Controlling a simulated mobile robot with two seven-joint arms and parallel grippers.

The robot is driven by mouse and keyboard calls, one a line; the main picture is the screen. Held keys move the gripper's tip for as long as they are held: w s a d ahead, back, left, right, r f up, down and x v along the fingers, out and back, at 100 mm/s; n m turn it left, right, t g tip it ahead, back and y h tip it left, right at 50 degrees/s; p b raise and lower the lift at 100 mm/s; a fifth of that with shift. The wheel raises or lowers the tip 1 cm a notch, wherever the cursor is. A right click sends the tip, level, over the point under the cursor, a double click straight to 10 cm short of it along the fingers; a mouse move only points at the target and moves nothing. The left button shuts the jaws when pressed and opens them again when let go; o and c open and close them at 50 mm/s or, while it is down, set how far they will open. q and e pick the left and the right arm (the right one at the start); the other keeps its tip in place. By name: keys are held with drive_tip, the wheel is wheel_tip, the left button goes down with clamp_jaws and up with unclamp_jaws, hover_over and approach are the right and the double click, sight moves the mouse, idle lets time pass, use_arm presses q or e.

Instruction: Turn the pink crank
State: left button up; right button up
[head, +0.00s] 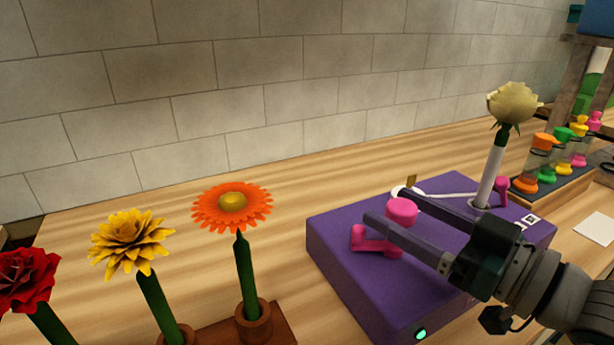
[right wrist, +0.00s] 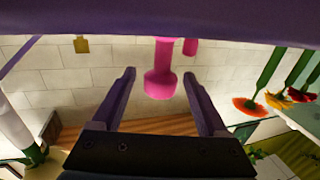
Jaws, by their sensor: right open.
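The pink crank (head: 375,240) sits on top of a purple box (head: 335,250). Its arm lies along the box top, and a round knob (head: 402,211) stands up at one end. My right gripper (head: 385,205) is open, with one finger on each side of the knob. In the right wrist view the crank knob (right wrist: 160,85) hangs between the two fingers, with a visible gap on both sides. My left gripper is not in view.
A white rose (head: 514,103) stands in a white sleeve on the box, close to my right gripper. A small pink part (head: 502,187) is behind it. Red, yellow and orange flowers (head: 232,207) stand at left. Coloured tubes (head: 560,150) are at right.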

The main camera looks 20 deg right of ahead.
drive_tip(key=shift+w+a, duration=0.1)
drive_tip(key=shift+w, duration=0.1)
drive_tip(key=shift+c, duration=0.3)
clamp_jaws()
